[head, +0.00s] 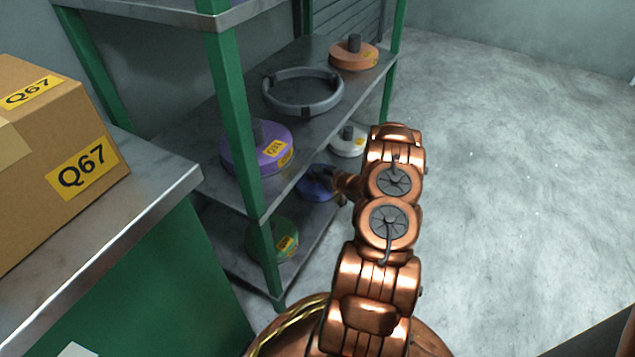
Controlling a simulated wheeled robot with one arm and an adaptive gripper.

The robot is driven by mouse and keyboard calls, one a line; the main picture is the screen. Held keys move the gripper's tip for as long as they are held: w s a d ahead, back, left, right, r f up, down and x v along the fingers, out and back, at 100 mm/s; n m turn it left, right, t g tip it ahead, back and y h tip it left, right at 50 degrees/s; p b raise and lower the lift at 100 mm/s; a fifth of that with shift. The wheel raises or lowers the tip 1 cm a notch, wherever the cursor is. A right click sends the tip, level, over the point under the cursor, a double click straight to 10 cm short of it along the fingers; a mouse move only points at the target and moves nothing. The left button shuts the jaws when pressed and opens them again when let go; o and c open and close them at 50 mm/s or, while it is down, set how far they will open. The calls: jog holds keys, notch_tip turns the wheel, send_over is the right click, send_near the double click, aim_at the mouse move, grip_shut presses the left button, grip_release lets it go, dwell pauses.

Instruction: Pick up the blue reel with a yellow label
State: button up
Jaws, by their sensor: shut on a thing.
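The blue reel (313,190) is in the head view, low in the green-post rack, at the lower shelf's outer edge. Its upper part is partly hidden by the shelf above and its right side by my gripper. I cannot make out its yellow label. My gripper (341,188) is at the reel's right side, shut on it. The fingertips are small and partly hidden by my copper arm. I cannot tell whether the reel is clear of the shelf.
A green reel (265,245) is below. A cardboard box (60,130) stands left. The floor (510,150) at right is clear.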

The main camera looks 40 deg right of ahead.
grip_shut()
jog(key=shift+r, duration=0.15)
